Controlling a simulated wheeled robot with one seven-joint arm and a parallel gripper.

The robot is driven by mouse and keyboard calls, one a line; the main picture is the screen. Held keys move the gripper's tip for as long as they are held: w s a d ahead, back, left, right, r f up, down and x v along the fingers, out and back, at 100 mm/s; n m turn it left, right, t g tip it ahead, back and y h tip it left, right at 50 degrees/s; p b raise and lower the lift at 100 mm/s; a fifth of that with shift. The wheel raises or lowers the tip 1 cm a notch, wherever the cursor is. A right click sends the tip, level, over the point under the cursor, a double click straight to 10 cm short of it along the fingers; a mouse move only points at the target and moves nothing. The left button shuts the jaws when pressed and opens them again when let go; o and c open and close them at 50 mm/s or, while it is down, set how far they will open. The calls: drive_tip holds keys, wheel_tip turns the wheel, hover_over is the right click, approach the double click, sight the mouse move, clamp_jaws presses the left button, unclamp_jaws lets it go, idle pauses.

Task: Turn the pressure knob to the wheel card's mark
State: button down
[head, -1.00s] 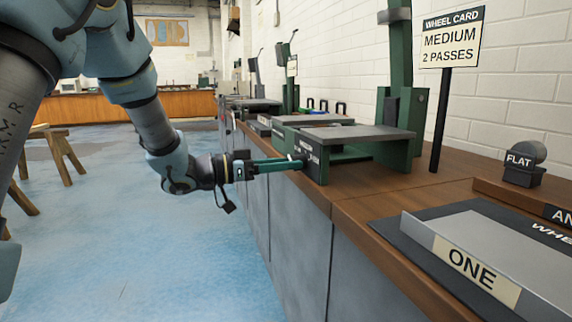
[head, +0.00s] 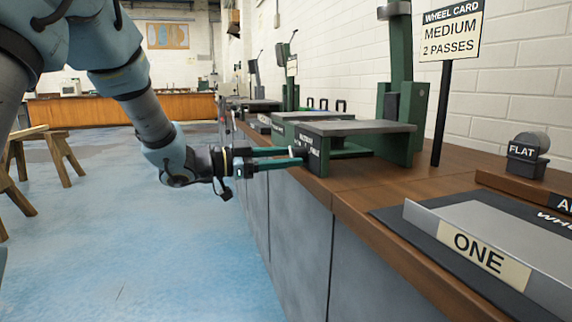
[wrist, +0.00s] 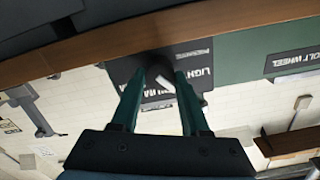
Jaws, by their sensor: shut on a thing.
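The wheel card (head: 450,37) on a black post reads "MEDIUM 2 PASSES". The green machine (head: 362,128) with a grey top stands on the wooden bench, a dark label panel on its near end. In the wrist view this panel (wrist: 196,62) shows "LIGHT" and part of another word; the rest is covered. My gripper (head: 301,153) reaches the panel from the left. In the wrist view my gripper (wrist: 160,78) has its two teal fingers on either side of the dark pressure knob (wrist: 152,64), shut on it. A white pointer mark (wrist: 166,84) shows between the fingers. Which word it points at cannot be told.
A tray marked "ONE" (head: 478,256) and a block marked "FLAT" (head: 526,156) are on the bench at right. More green machines stand farther along the bench. Wooden trestles (head: 62,158) stand at left. The blue floor beside the bench is clear.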

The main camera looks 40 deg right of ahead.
drive_tip(key=shift+f+m+b, duration=0.1)
drive_tip(key=shift+m+b, duration=2.55)
drive_tip(key=shift+m, duration=0.75)
drive_tip(key=shift+c, duration=2)
unclamp_jaws()
drive_tip(key=p+v, duration=0.1)
drive_tip(key=v, duration=1)
drive_tip(key=shift+p, duration=0.3)
